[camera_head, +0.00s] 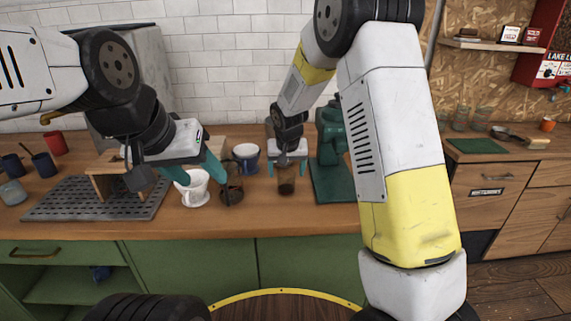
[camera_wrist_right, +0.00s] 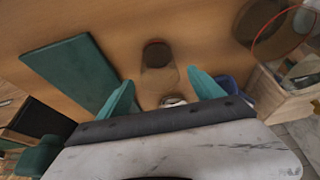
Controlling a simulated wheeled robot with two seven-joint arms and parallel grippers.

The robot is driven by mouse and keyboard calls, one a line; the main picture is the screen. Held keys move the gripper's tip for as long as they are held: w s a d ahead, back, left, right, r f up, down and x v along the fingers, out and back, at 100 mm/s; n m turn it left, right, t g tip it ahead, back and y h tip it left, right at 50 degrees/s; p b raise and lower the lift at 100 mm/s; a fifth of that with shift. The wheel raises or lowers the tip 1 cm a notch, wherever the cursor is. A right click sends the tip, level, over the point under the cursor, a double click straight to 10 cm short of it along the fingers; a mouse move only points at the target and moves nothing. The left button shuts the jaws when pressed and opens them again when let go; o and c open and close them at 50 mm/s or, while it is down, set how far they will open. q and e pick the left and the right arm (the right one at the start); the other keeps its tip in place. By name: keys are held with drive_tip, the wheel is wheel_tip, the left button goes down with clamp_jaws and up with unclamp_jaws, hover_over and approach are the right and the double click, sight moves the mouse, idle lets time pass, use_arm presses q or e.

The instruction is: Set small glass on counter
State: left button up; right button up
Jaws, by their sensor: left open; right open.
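A small clear glass with dark brown contents (camera_head: 286,186) stands on the wooden counter (camera_head: 255,218), left of the green machine. My right gripper (camera_head: 287,168) is open over it, with one finger on each side. In the right wrist view the glass (camera_wrist_right: 158,76) shows between and beyond the two teal fingertips (camera_wrist_right: 162,88); whether they touch it I cannot tell. My left gripper (camera_head: 194,169) is open above a white cup (camera_head: 194,192) further left.
A dark glass vessel (camera_head: 233,191) and a blue cup (camera_head: 246,152) stand close left of the small glass. The green machine (camera_head: 331,155) stands close right. A perforated tray (camera_head: 75,206) and a wooden stand (camera_head: 103,186) are at left. The counter's front strip is clear.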

drive_tip(key=shift+r, duration=0.1)
drive_tip(key=s+d+r, duration=0.2)
drive_tip(key=s+r, duration=0.3)
drive_tip(key=r, duration=0.3)
drive_tip(key=s+d+r, duration=0.2)
drive_tip(key=s+r, duration=0.2)
drive_tip(key=r, duration=0.3)
drive_tip(key=s+d+r, duration=0.1)
drive_tip(key=s+d, duration=0.1)
drive_tip(key=s, duration=0.5)
drive_tip(key=s+d+r+t+y, duration=0.1)
drive_tip(key=s+d+r, duration=0.1)
drive_tip(key=s, duration=0.6)
drive_tip(key=s+d+r+y, duration=0.1)
drive_tip(key=s+d, duration=0.3)
drive_tip(key=s, duration=0.3)
drive_tip(key=shift+s+r+t, duration=0.25)
drive_tip(key=shift+s+t, duration=0.05)
drive_tip(key=shift+s, duration=0.1)
drive_tip(key=shift+d, duration=0.1)
